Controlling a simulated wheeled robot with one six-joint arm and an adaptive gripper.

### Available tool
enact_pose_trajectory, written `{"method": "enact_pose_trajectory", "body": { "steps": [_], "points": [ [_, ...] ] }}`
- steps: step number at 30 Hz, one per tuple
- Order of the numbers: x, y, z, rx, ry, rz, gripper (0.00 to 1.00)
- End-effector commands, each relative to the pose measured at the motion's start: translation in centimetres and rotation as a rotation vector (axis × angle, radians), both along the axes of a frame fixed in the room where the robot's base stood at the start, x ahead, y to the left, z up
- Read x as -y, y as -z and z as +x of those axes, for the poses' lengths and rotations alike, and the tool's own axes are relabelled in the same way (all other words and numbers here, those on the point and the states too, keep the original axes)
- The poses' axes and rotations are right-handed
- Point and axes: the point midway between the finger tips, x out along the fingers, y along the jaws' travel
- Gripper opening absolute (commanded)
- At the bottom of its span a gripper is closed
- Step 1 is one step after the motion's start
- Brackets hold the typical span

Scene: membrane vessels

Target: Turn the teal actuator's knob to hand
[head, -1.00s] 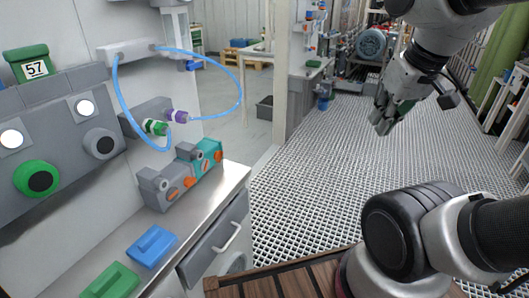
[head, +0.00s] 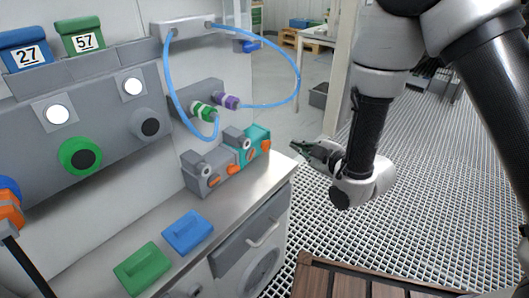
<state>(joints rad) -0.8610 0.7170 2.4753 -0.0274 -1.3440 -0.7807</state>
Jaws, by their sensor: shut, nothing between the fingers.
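The teal actuator (head: 258,135) stands at the right end of the grey bench top in the head view, against a grey actuator on its left. Small orange parts show on its front, one orange knob (head: 265,146) at the right and another orange part (head: 251,155) lower left. They are too small to tell which way they point. My gripper (head: 296,148) is shut and empty. It is a short way right of the teal actuator, apart from it, near the bench's right end, pointing left.
A grey actuator (head: 206,172) with orange parts adjoins it. Blue hoses (head: 298,85) loop above, with green and purple couplings (head: 203,110). A blue block (head: 188,232) and a green block (head: 142,268) lie on the bench (head: 235,205). Grating floor is open to the right.

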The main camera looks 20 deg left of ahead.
Motion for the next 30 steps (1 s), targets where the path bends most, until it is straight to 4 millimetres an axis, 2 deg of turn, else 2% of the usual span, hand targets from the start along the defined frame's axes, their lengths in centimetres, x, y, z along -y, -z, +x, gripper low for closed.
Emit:
{"method": "enact_pose_trajectory", "body": {
  "steps": [1, 3, 8, 14, 24, 30],
  "points": [
    [-1.1, 1.4, -1.5, 0.029, -0.039, 0.003, 0.00],
    [-2.1, 2.3, -2.9, 0.076, -0.079, 0.018, 0.00],
    [-3.3, 3.1, -4.6, 0.132, -0.121, 0.041, 0.00],
    [-5.3, 3.4, -3.4, 0.141, -0.124, 0.047, 0.00],
    [-10.1, 4.4, -0.2, 0.139, -0.123, 0.045, 0.00],
    [-11.3, 4.7, 0.6, 0.137, -0.122, 0.044, 0.00]
  ]
}}
